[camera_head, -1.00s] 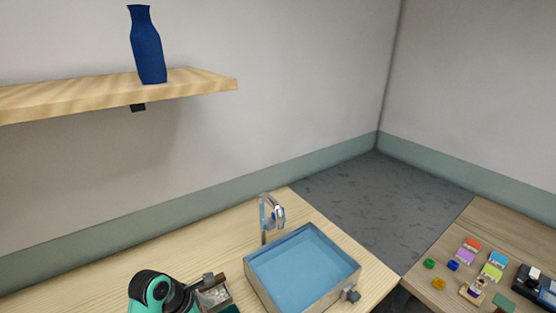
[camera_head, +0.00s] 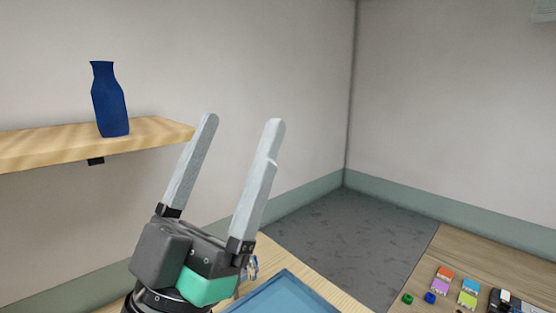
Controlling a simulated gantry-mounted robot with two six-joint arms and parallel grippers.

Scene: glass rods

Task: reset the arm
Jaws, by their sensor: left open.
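My left gripper (camera_head: 241,120) is raised in the middle of the head view, its two long grey fingers pointing up and spread apart. It is open, with nothing between the fingers. Its dark wrist and teal part hide some of the counter and most of the faucet. My right gripper is not in view. No glass rods can be made out.
A blue vase (camera_head: 110,100) stands on a wooden wall shelf (camera_head: 160,133) left of the gripper. A blue sink (camera_head: 285,297) sits in the counter below. A second table (camera_head: 455,250) at right holds several small coloured blocks. The air right of the gripper is free.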

